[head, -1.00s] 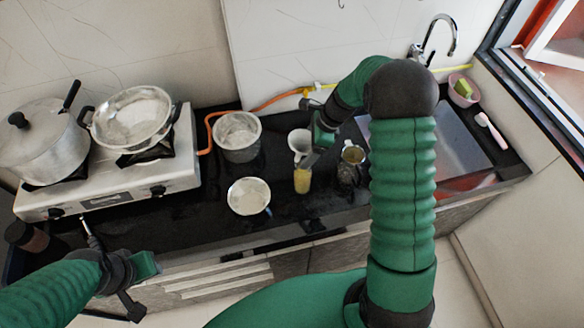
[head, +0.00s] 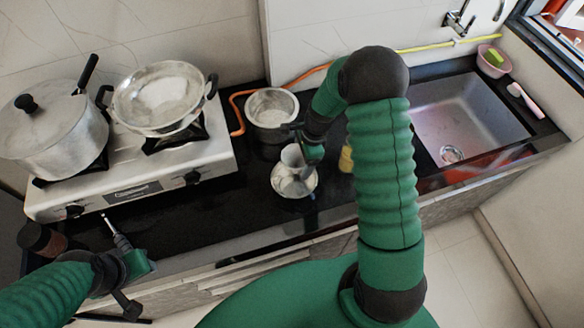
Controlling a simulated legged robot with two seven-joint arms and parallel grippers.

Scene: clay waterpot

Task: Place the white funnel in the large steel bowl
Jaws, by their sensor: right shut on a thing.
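The white funnel (head: 291,155) is held in my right gripper (head: 309,158), which is shut on its side. The funnel is above or inside the rim of a small steel bowl (head: 298,189) near the counter's front edge; I cannot tell whether they touch. The larger, deeper steel bowl (head: 271,107) stands behind it near the wall, upright, its inside showing from above. My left gripper (head: 135,281) is low at the left, in front of the counter, away from these things; its fingers are not clear.
A two-handled steel pan (head: 158,97) and a lidded pot (head: 55,140) stand on the stove (head: 135,190). A yellow item (head: 346,159) is partly hidden by my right arm. An orange hose (head: 238,112) runs beside the large bowl. The sink (head: 470,115) is at right.

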